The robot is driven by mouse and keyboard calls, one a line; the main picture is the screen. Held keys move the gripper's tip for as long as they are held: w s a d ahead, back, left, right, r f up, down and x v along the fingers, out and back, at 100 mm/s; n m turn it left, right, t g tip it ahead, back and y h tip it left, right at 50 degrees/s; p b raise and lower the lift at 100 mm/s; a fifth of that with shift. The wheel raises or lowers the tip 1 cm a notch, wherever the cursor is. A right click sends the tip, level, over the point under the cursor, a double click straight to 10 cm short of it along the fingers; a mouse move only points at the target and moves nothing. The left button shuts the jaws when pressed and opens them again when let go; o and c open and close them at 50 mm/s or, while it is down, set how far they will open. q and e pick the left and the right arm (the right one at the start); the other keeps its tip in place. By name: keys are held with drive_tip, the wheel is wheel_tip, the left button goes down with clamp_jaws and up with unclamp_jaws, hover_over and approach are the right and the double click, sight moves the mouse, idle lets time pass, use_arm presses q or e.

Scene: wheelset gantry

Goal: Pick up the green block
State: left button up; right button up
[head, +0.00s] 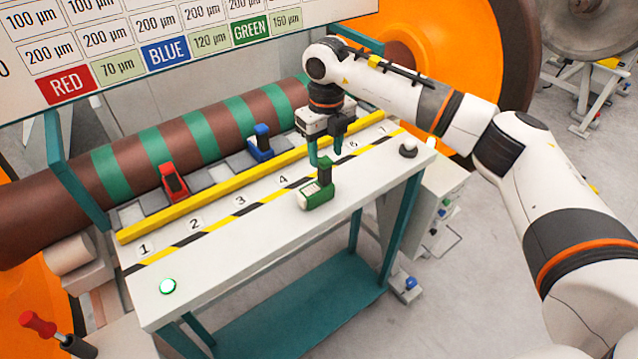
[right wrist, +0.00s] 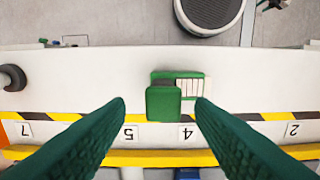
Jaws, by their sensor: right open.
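The green block (head: 316,190), with a raised green part and a pale ribbed side, stands on the white table near the striped line by number 4. In the right wrist view the green block (right wrist: 163,103) lies ahead of and between the two fingertips. My right gripper (head: 325,154) is open and empty, with its green fingers pointing down just behind and above the block. Its fingers also show in the right wrist view (right wrist: 160,104), apart from the block. My left gripper is out of view.
A red block (head: 173,182) and a blue block (head: 261,143) stand behind the yellow rail (head: 200,205), beside the striped brown and green axle (head: 140,155). The front tabletop is mostly clear.

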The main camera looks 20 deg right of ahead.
sight(325, 162)
drive_tip(key=shift+f+p, duration=0.3)
drive_tip(key=shift+p, duration=0.05)
wheel_tip(325, 162, down, 4)
drive_tip(key=shift+s+a+r+p, duration=0.1)
drive_tip(key=shift+a+r+p, duration=0.1)
drive_tip(key=shift+p, duration=0.85)
drive_tip(key=shift+d+f, duration=0.1)
drive_tip(key=shift+f, duration=0.45)
drive_tip(key=shift+r, duration=0.1)
clamp_jaws()
